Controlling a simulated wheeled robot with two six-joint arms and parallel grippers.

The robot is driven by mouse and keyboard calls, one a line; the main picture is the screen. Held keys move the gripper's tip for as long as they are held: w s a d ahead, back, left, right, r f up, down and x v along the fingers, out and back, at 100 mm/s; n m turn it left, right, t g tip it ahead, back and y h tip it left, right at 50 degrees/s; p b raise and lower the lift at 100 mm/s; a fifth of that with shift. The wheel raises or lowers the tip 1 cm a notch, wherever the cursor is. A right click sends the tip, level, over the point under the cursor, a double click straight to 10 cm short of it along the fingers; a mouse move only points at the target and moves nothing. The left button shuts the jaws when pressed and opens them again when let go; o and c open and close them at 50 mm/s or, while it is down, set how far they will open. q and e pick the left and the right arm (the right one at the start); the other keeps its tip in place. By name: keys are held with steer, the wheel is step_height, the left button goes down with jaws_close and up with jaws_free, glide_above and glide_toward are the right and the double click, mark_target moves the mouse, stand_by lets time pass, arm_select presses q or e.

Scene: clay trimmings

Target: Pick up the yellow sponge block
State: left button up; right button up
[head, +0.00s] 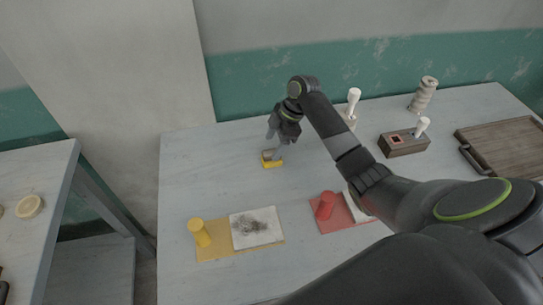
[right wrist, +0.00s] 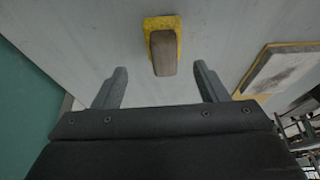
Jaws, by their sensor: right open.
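The yellow sponge block (head: 271,161) lies on the grey table in the head view, with a grey-brown piece on its top. It also shows in the right wrist view (right wrist: 151,25), where the grey-brown piece (right wrist: 164,54) covers much of it. My right gripper (head: 276,138) is just above the block in the head view and hides part of it. In the right wrist view the open fingers of this gripper (right wrist: 160,88) are apart, with the block beyond their tips and roughly centred between them. Nothing is between the fingers. My left gripper is not in view.
A yellow mat (head: 212,253) with a yellow cylinder (head: 200,232) and a smudged white tile (head: 257,228) lies in front. A red mat (head: 345,218) bears a red cylinder (head: 325,205). A wooden box (head: 404,145) and brown board (head: 500,146) are at right. The table's left part is clear.

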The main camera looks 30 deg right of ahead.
mark_target(271, 152)
steer(key=shift+s+p+x, duration=0.15)
steer(key=shift+p+x, duration=0.2)
steer(key=shift+x, duration=1)
steer(key=shift+s+p+x, duration=0.15)
steer(key=shift+p+x, duration=0.2)
steer(key=shift+x, duration=1)
steer(key=shift+c, duration=0.5)
steer(key=c, duration=1)
